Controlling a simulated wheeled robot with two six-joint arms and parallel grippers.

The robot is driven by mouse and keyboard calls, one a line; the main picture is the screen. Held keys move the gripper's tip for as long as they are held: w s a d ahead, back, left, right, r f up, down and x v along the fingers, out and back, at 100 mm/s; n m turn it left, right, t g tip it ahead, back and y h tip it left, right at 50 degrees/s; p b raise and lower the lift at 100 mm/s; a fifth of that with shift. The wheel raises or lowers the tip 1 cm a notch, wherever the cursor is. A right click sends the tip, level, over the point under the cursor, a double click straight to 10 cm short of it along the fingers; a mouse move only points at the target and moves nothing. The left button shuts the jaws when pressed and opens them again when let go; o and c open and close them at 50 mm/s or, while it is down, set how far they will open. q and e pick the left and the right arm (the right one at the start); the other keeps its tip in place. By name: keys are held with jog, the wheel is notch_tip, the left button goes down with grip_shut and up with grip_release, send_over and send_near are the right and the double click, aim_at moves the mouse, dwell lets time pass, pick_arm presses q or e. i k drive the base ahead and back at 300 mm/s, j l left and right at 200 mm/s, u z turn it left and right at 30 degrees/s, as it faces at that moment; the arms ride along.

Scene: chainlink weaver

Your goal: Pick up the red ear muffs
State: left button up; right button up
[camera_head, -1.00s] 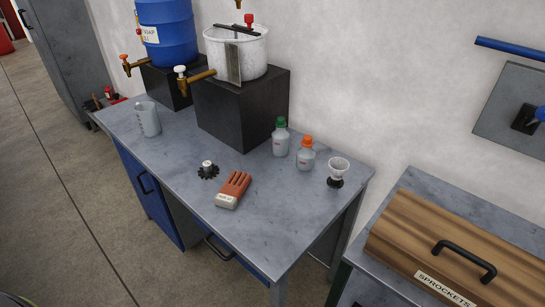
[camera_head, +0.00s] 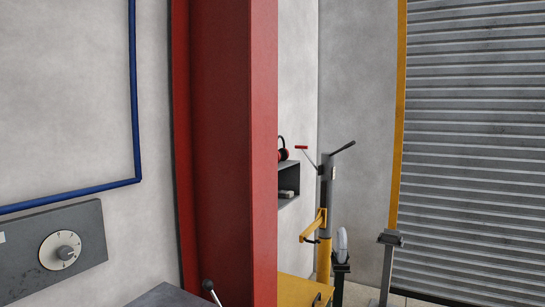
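The red ear muffs (camera_head: 284,154) show in the head view just right of the red column. They have a red cup and a dark headband, and sit on top of a small dark wall shelf (camera_head: 289,177). The column's edge is close to their left side and may hide part of them. Neither of my grippers is in view.
A large red column (camera_head: 233,140) stands in front, left of centre. A grey panel with a dial (camera_head: 64,250) is on the left wall. A yellow and grey stand (camera_head: 325,210) with a red-handled lever is right of the shelf. A ribbed metal shutter (camera_head: 470,150) fills the right.

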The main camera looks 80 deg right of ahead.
aim_at(284, 154)
jog(key=z, duration=2.65)
jog(key=i+l, duration=0.5)
jog(key=i+l+u, duration=0.1)
jog(key=i+l, duration=0.85)
jog(key=l, duration=0.2)
jog(key=i+l+u, duration=0.1)
jog(key=i+l, duration=0.4)
jog(key=l, duration=0.1)
